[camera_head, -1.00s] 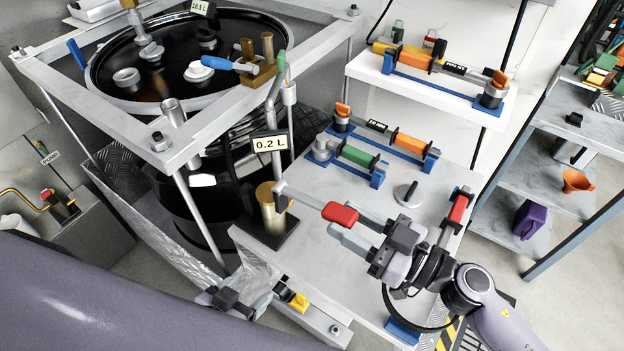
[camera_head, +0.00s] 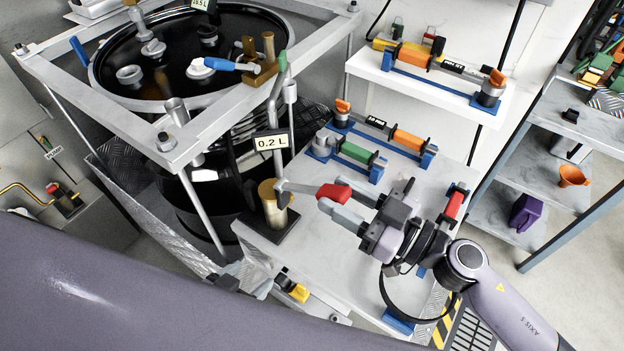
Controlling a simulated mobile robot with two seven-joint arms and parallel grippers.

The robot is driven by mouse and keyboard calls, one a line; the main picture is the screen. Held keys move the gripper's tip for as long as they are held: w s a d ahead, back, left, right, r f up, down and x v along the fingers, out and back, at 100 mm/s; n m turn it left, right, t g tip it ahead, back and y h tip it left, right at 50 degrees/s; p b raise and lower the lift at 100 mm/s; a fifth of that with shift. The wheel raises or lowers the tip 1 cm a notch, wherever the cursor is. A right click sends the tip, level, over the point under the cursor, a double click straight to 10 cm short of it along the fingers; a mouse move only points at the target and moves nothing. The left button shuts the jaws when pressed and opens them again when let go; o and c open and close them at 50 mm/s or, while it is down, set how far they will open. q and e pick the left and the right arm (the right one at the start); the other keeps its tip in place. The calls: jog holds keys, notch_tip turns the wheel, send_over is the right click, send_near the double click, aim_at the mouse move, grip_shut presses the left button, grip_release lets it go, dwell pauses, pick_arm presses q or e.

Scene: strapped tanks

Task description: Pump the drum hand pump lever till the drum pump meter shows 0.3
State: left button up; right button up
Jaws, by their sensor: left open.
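The drum hand pump (camera_head: 275,205) is a brass cylinder on a dark base at the bench's left edge. Its lever ends in a red handle (camera_head: 334,191). The meter (camera_head: 270,142) above it reads 0.2 L. My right gripper (camera_head: 340,203) is at the red handle, with one finger along its lower side and the other near its far end. The overlap hides whether the fingers press on it. My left gripper (camera_head: 236,282) is low beside the bench's front left corner, open, partly hidden by my own body.
A black drum (camera_head: 240,40) in a grey metal frame (camera_head: 110,120) stands at the left. Strapped coloured cylinders (camera_head: 360,152) lie on the bench (camera_head: 320,245), and another (camera_head: 430,62) lies on the shelf behind. A side rack (camera_head: 510,200) holds an orange funnel (camera_head: 572,176) and a purple container (camera_head: 525,212).

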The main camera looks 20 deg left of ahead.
jog(key=o, duration=0.5)
jog(key=shift+d, duration=0.1)
jog(key=v, duration=0.7)
